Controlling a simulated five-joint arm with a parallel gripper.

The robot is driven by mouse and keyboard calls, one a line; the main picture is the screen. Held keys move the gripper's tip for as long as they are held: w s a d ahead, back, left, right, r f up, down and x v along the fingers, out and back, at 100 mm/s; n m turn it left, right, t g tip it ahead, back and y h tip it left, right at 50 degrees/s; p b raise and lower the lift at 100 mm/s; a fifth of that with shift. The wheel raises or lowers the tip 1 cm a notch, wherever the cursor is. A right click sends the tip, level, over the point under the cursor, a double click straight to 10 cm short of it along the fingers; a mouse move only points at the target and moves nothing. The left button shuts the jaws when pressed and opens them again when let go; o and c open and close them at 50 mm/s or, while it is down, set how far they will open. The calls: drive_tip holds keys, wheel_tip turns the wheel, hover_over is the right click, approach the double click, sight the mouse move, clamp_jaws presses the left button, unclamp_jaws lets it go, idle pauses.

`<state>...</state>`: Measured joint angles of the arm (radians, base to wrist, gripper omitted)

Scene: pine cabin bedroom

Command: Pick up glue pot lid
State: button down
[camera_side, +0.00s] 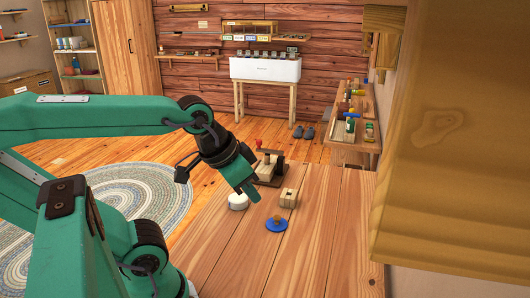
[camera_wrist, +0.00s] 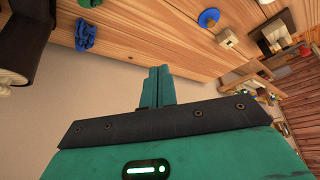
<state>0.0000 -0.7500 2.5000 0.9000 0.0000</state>
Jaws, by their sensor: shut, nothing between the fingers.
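A blue disc with a tan knob (camera_side: 277,225), which looks like the glue pot lid, lies on the wooden table. It also shows at the top of the wrist view (camera_wrist: 209,18). My gripper (camera_side: 254,195) is above the table, to the left of and behind the lid, apart from it. In the wrist view its green fingers (camera_wrist: 159,70) are together with nothing between them. A white round object (camera_side: 238,202) stands just below the fingertips in the side view; I cannot tell whether it is the glue pot.
A small wooden block (camera_side: 289,198) sits behind the lid. A dark-based wooden device with a red knob (camera_side: 270,168) stands at the table's far edge. In the wrist view a blue object (camera_wrist: 85,35) lies near the table edge. The table's right side is clear.

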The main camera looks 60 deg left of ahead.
drive_tip(key=shift+c, duration=1.6)
unclamp_jaws()
drive_tip(key=n+g, duration=0.5)
drive_tip(key=n, duration=0.2)
hover_over(277, 217)
wheel_tip(277, 217, down, 16)
drive_tip(key=shift+d+r, duration=0.15)
drive_tip(key=shift+a+f+g, duration=0.3)
drive_tip(key=shift+a+f, duration=0.05)
drive_tip(key=shift+f, duration=0.15)
drive_tip(key=shift+d+f, duration=0.15)
drive_tip(key=shift+f, duration=3.75)
